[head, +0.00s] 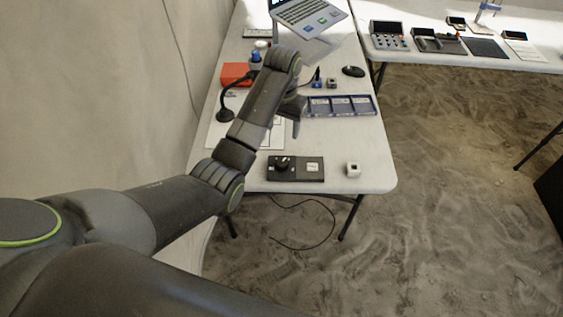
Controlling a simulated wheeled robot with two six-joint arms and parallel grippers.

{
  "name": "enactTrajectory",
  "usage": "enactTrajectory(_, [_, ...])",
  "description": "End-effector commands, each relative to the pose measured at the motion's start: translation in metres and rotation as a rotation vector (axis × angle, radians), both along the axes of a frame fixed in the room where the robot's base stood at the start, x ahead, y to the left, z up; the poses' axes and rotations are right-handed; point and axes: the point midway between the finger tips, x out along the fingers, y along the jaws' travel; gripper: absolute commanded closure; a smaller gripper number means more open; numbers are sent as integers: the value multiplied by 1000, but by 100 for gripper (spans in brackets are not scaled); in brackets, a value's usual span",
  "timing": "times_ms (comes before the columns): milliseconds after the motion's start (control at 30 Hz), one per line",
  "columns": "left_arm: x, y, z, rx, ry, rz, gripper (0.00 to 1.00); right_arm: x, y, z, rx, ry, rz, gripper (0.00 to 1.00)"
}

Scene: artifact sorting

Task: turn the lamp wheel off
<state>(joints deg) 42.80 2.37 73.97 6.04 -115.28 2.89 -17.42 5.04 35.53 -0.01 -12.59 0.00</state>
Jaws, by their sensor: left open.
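A dark control box (301,176) lies at the near edge of the white table. A round black knob (282,163), which looks like the lamp wheel, stands on its left half, and a pale label is on its right half. I cannot tell from its pose whether it is on or off. A black gooseneck lamp (225,114) stands at the table's left side. My left gripper (296,128) is open above the table, beyond the knob and apart from it. My own forearm and wrist hide part of the gripper and table. My right gripper is out of view.
A compartment tray (341,105), a black mouse (353,71) and a laptop (307,14) lie farther back. A red box (234,74) is at left. A second table (460,58) holds several devices.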

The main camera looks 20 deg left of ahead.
Motion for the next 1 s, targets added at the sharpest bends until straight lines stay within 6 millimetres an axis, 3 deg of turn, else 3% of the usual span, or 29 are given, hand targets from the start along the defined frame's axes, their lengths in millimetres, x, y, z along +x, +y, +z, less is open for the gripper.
enactTrajectory(67, [0, 0, -17, 0, 1, 1, 43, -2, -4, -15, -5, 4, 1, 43])
enactTrajectory(600, [-1, 0, -127, 1, 3, 1, 43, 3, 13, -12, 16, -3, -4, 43])
enactTrajectory(800, [0, 1, -147, 1, 0, 1, 43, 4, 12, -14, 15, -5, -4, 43])
enactTrajectory(1000, [0, 1, -153, 1, -1, 0, 43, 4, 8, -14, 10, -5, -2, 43])
